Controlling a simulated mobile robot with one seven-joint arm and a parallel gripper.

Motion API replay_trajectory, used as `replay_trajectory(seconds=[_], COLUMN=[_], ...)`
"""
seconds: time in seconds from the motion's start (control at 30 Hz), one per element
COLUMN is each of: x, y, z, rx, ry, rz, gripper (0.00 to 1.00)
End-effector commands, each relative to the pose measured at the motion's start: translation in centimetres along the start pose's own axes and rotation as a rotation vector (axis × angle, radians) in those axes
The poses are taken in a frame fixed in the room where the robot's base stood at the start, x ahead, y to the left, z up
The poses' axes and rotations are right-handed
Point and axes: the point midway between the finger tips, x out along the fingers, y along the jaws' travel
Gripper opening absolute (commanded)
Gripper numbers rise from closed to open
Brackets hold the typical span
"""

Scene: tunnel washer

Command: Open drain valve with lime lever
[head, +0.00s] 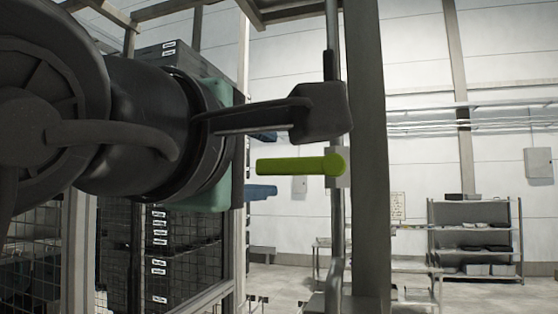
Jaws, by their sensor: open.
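The lime lever (300,165) is in the middle of the head view. It points left, roughly horizontal, from a grey fitting on a thin vertical pipe (338,235). The drain valve's body cannot be made out clearly. My gripper (322,112) reaches in from the left, with its dark finger just above the lever and overlapping the pipe in the picture. It is open and empty; only one finger shows clearly. A narrow gap shows between finger and lever, so I see no contact. Their relative depth is hard to judge.
A thick grey post (368,150) stands just right of the pipe. Behind my arm on the left are a metal frame and dark stacked crates (185,245). A shelving rack (475,240) stands far back right. Open air lies left of and below the lever.

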Motion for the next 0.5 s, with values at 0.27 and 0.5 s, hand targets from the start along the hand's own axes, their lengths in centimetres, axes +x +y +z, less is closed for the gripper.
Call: replay_trajectory(seconds=[0.27,0.5], x=[5.7,8.2], y=[0.3,0.2], z=[0.0,0.1], rx=[0.001,0.002], ry=[0.000,-0.001], rz=[-0.001,0.001], gripper=[0.57,0.57])
